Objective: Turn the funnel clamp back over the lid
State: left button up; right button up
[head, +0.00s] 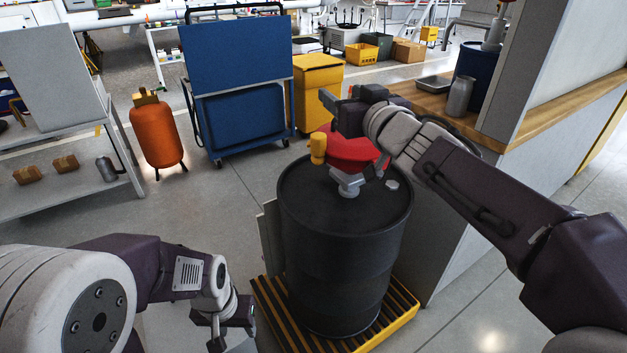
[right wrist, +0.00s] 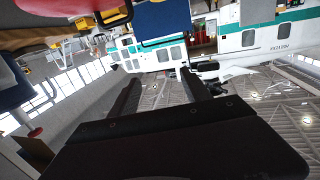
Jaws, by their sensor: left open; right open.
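The red funnel (head: 352,152) stands on a black drum (head: 340,255), on a grey neck (head: 348,188). A yellow, knob-like part (head: 318,148) sits at the funnel's left edge; it may be the clamp. The lid's position cannot be told, as my right arm covers the funnel's upper right side. My right gripper (head: 338,101) is open and empty above the funnel's back edge; in the right wrist view its fingers (right wrist: 160,90) are apart with nothing between them. My left gripper (head: 225,338) is low at the front, left of the drum, partly cut off, open.
The drum stands on a yellow-edged slatted pallet (head: 395,328). A wooden counter (head: 435,104) with a grey bottle (head: 460,96) is close on the right. A blue cart (head: 243,110), yellow cabinet (head: 318,92) and orange tank (head: 158,132) stand behind.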

jog(key=y+b, duration=0.1)
jog(key=b, duration=0.7)
send_near(315, 133)
jog(key=w, duration=0.3)
jog(key=shift+s+a+f+n+b, duration=0.1)
jog(key=shift+a+f+n+b, duration=0.1)
jog(key=shift+a+n+b, duration=0.35)
jog(key=shift+d+r, duration=0.1)
jog(key=shift+d, duration=0.05)
jog(key=x, duration=0.9)
grip_shut()
pick_arm(q)
notch_tip(315, 133, down, 14)
jog(key=shift+d+r, duration=0.15)
jog(key=shift+r, duration=0.05)
